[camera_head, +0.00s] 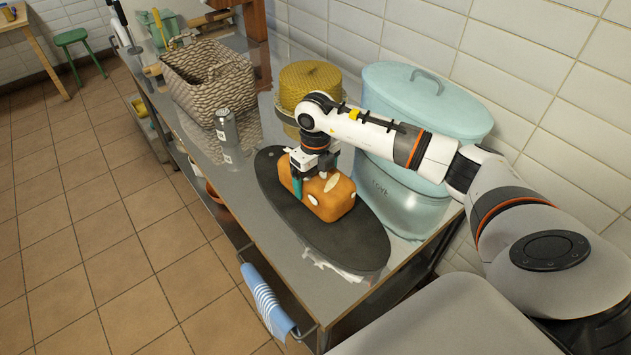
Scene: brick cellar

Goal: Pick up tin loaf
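The tin loaf (331,197), an orange-brown loaf with pale patches, lies on a dark oval board (345,247) on the metal table. My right gripper (312,177) points down at the loaf's far end. One teal finger shows against the loaf's left side, low near the board. The other finger is mostly hidden behind the gripper and loaf, so I cannot tell whether the fingers press on the loaf. The loaf appears to rest on the board. My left gripper is not in view.
A yellow woven-topped container (309,80) is behind the gripper. A grey can (226,128) and a wicker basket (212,82) stand at the left. A striped towel (266,300) hangs at the front edge.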

